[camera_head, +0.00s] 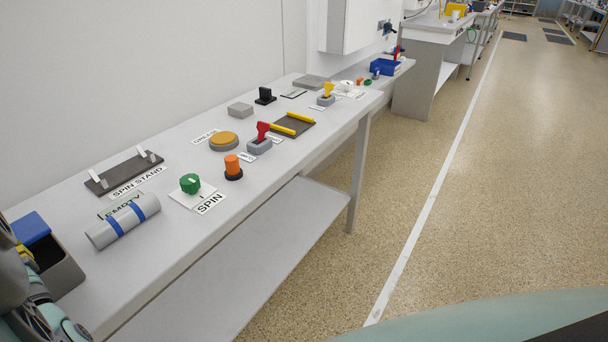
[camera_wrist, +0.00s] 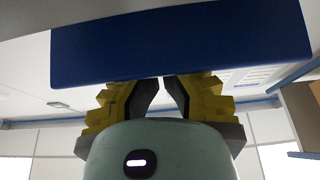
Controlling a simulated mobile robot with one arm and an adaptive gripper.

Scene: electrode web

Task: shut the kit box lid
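The kit box (camera_head: 68,278) is a dark grey box at the near left end of the bench. Its blue lid (camera_head: 30,228) shows at the box's back left, and the dark inside of the box is partly visible. My gripper (camera_head: 24,256) is at the left picture edge, beside the box and lid, partly cut off. In the wrist view the blue lid (camera_wrist: 180,42) fills the upper middle as a wide panel. My gripper (camera_wrist: 162,80) has its yellow and black fingertips nearly together at the panel's lower edge, with nothing seen between them. I cannot tell whether they touch it.
A grey cylinder with blue bands (camera_head: 125,219) lies on the bench right of the box. Behind it is the dark spin stand (camera_head: 125,172). A green knob (camera_head: 190,184), an orange button (camera_head: 232,167) and several other fixtures stand farther along. The floor right of the bench is clear.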

